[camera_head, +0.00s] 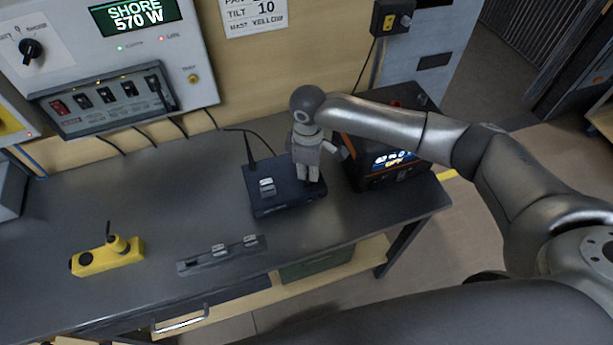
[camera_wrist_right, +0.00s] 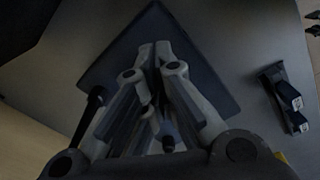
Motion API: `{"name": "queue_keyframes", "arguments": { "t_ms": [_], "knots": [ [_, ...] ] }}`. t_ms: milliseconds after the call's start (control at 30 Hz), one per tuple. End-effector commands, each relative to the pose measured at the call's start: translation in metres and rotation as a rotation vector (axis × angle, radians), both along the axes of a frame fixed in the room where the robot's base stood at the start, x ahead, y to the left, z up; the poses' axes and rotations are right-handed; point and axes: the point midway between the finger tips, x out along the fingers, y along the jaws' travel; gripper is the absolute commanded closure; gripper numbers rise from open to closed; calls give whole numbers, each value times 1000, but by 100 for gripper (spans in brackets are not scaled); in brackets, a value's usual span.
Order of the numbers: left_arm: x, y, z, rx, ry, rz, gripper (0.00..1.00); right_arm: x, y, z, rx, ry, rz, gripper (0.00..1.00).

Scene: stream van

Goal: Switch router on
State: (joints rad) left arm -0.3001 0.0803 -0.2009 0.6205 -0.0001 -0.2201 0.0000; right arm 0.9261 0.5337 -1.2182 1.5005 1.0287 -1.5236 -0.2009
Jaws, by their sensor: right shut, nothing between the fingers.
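The router (camera_head: 278,207) is a flat dark blue box with a black antenna at its back left, on the grey workbench. A pale rocker switch (camera_head: 267,187) shows on its top, left of my gripper. My right gripper (camera_head: 314,180) points down over the right part of the router, shut and empty. I cannot tell whether the fingertips touch the router. In the right wrist view the router (camera_wrist_right: 203,75) is a dark diamond behind my shut right gripper fingers (camera_wrist_right: 155,52); the switch cannot be made out there. My left gripper is not in view.
A black power station (camera_head: 372,178) with a lit display stands close right of the router. A grey strip with switches (camera_head: 222,256) lies at the bench's front edge, and a yellow box (camera_head: 107,258) stands left. A wall panel (camera_head: 120,60) is behind. The bench between is clear.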

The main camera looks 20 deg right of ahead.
Motion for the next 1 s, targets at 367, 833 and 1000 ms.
{"name": "queue_keyframes", "arguments": {
  "t_ms": [367, 833, 1000],
  "knots": [
    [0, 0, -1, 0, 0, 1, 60, 0, 0, -1, 0, 0, 0, 100],
    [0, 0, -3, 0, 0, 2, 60, 0, 0, -9, 0, 0, 0, 100],
    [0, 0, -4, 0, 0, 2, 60, 0, 0, -11, 0, 0, -1, 100]
  ]
}}
